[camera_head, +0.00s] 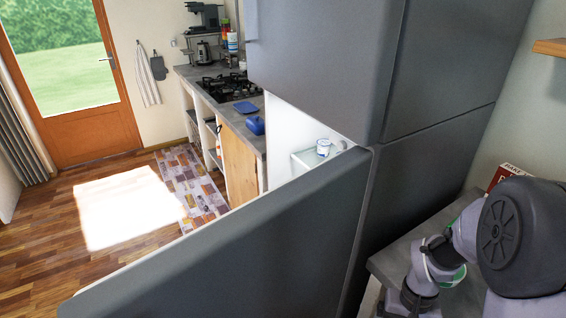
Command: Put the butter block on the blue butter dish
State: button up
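A flat blue dish (246,107) lies on the grey counter beside the hob. A blue domed piece (255,125), perhaps the dish's cover, sits apart from it, closer to the counter's near end. I cannot make out the butter block. The grey fridge's lower door (230,250) stands open across the foreground and hides most of the inside. My arm is at the lower right, over a grey worktop, far from the dish. My gripper's fingers do not show.
A white and blue tub (323,147) stands on a glass fridge shelf (302,158). The black hob (229,87) occupies the counter's middle. A patterned rug (190,180) lies before the cabinets. The wooden floor on the left is clear. A red box (508,173) stands on the right worktop.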

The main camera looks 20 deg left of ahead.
aim_at(246, 108)
jog(key=k+u, duration=0.35)
jog(key=k+j+u, duration=0.2)
jog(key=k+u, duration=0.15)
jog(key=k+j+u, duration=0.35)
jog(key=i+j+u, duration=0.2)
jog(key=j+u, duration=0.3)
jog(key=i+j+u, duration=0.2)
jog(key=u, duration=0.3)
jog(key=i+j+u, duration=0.25)
jog(key=u, duration=0.2)
jog(key=i+u, duration=0.3)
jog(key=u, duration=0.2)
jog(key=i+l+z, duration=0.35)
jog(key=i+z, duration=0.15)
jog(key=i+l+z, duration=0.1)
jog(key=i+z, duration=0.35)
jog(key=i+j+z, duration=0.1)
jog(key=i+z, duration=0.4)
jog(key=i, duration=0.15)
jog(key=i+j+z, duration=0.3)
jog(key=i+z, duration=0.2)
jog(key=i+l+z, duration=0.25)
jog(key=i, duration=2.85)
jog(key=k+j, duration=0.05)
jog(key=j, duration=0.05)
